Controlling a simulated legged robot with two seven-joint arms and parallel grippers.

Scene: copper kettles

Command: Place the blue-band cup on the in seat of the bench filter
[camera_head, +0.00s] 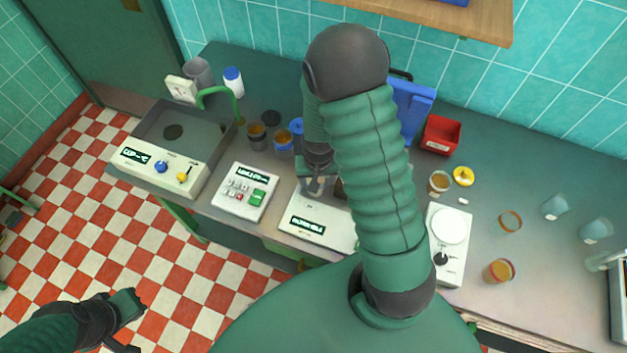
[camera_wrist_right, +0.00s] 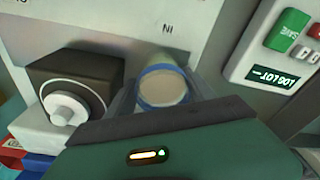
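The blue-band cup (camera_wrist_right: 163,90) is pale with a blue ring near its rim and beige contents, seen from above in the right wrist view. My right gripper (camera_head: 318,178) has a finger against each side of it. The cup is at the white bench filter (camera_head: 322,226), close to the printed "IN" mark, which appears upside down in the wrist view. Whether its base touches the seat is hidden. A dark block with a white knob (camera_wrist_right: 66,108) stands beside the cup. My left gripper (camera_head: 128,324) is empty and open over the floor at lower left.
A keypad unit (camera_head: 245,191) stands left of the filter, with a sink unit (camera_head: 160,160) beyond. Other banded cups (camera_head: 283,140) stand behind. A white scale (camera_head: 449,228), a red bin (camera_head: 440,135) and several cups are to the right. My right arm hides the bench middle.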

